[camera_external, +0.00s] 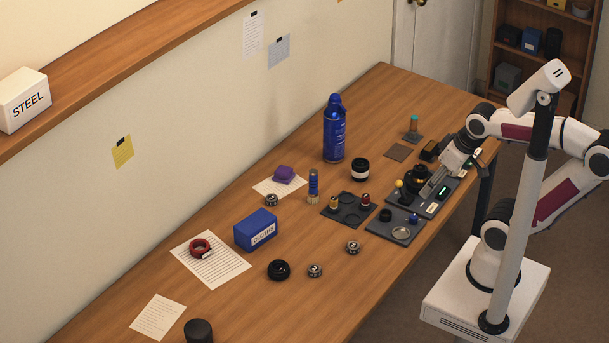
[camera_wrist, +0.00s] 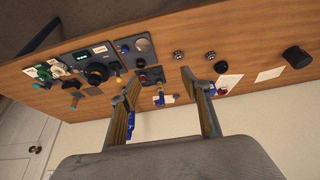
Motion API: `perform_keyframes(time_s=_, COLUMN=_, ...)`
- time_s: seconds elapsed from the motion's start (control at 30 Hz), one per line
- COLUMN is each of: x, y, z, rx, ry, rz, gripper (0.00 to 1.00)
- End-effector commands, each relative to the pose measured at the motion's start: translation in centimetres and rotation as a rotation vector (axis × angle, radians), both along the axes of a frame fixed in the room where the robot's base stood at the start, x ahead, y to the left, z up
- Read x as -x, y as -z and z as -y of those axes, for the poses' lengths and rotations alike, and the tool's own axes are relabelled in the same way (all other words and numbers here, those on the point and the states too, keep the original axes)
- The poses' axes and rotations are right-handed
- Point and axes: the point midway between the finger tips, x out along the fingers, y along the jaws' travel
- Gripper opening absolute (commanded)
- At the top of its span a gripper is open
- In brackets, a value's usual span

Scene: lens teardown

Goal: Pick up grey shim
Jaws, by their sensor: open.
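No part is clearly marked as the grey shim. A flat, pale grey round piece (camera_external: 401,233) lies on a small grey tray (camera_external: 376,229) near the table's right edge and may be it. In the wrist view, the pale disc (camera_wrist: 142,45) shows beyond my fingers. My gripper (camera_external: 432,187) is over the grey base plate just behind that tray, apart from the disc. In the wrist view, my gripper (camera_wrist: 158,76) has its two fingers spread with nothing between them.
A black lens part (camera_external: 417,178) stands on the base plate by my gripper. A dark tray (camera_external: 336,213) holds small parts. A blue spray can (camera_external: 334,130) stands tall behind. A blue box (camera_external: 256,231) and loose rings lie toward the left.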

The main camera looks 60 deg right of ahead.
Motion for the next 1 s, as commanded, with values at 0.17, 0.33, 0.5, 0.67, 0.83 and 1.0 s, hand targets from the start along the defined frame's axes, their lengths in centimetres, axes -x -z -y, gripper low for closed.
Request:
perform_keyframes(time_s=0.17, x=-0.5, y=1.9, z=0.1, rx=-0.012, ry=0.018, rz=-0.087, gripper=0.47)
perform_keyframes(time_s=0.33, x=-1.3, y=3.7, z=-0.3, rx=-0.049, ry=0.041, rz=-0.164, gripper=0.47)
perform_keyframes(time_s=0.5, x=-2.2, y=5.4, z=-0.9, rx=-0.085, ry=0.035, rz=-0.227, gripper=0.47)
perform_keyframes(time_s=0.67, x=-3.3, y=7.0, z=-1.6, rx=-0.119, ry=0.006, rz=-0.274, gripper=0.47)
perform_keyframes(time_s=0.83, x=-4.6, y=8.9, z=-2.4, rx=-0.153, ry=-0.046, rz=-0.313, gripper=0.47)
perform_keyframes(time_s=1.0, x=-6.0, y=10.8, z=-3.1, rx=-0.186, ry=-0.110, rz=-0.337, gripper=0.47)
